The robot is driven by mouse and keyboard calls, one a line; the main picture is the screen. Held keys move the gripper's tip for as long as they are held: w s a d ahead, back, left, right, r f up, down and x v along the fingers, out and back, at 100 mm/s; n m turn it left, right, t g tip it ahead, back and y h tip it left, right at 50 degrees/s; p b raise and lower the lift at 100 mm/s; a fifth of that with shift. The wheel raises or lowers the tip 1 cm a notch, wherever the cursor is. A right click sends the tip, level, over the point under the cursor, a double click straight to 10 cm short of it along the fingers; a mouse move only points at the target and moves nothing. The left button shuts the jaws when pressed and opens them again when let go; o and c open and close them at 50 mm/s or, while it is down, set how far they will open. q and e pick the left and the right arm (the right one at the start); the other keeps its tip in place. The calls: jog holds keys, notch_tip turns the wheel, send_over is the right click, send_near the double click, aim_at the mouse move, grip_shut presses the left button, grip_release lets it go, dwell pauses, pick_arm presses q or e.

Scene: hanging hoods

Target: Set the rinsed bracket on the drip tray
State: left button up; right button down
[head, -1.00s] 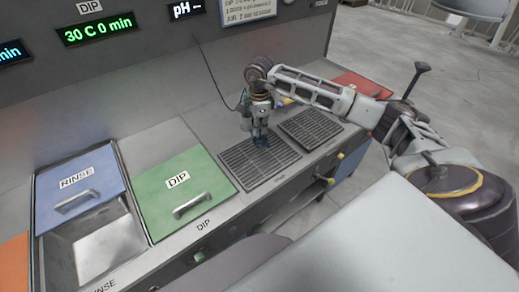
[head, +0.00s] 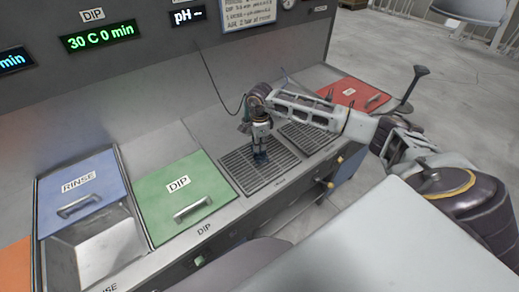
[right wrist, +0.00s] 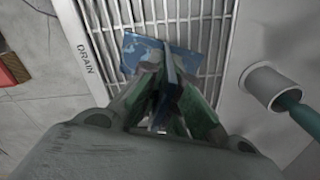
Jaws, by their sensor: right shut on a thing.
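The bracket (right wrist: 140,55) is a blue, flat-plated piece with pale patches, seen in the right wrist view. My right gripper (right wrist: 165,85) is shut on its upright part. In the head view my right gripper (head: 260,152) points down over the left dark slatted grate, the drip tray (head: 246,176), with the blue bracket (head: 261,159) at its tips. The bracket is at or just above the slats; I cannot tell whether it touches. The tray's slats also show in the right wrist view (right wrist: 205,38), beside a DRAIN label. My left gripper is not in view.
A second grate (head: 306,137) lies to the right under my arm. A green DIP lid (head: 184,212) and a blue RINSE lid (head: 80,190) stand left, with an open basin (head: 95,250) in front. A red lid (head: 352,92) is far right. A pipe (right wrist: 275,88) is beside the tray.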

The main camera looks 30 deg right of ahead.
aim_at(260, 153)
jog(key=shift+f, duration=1.4)
jog(key=shift+f, duration=0.15)
jog(key=c, duration=1.6)
grip_release()
jog(key=shift+c, duration=0.2)
jog(key=shift+r+p, duration=0.2)
jog(key=shift+p, duration=0.1)
jog(key=shift+r, duration=0.35)
notch_tip(260, 153, up, 11)
jog(key=b, duration=0.2)
jog(key=shift+r+b, duration=0.1)
jog(key=shift+b, duration=0.3)
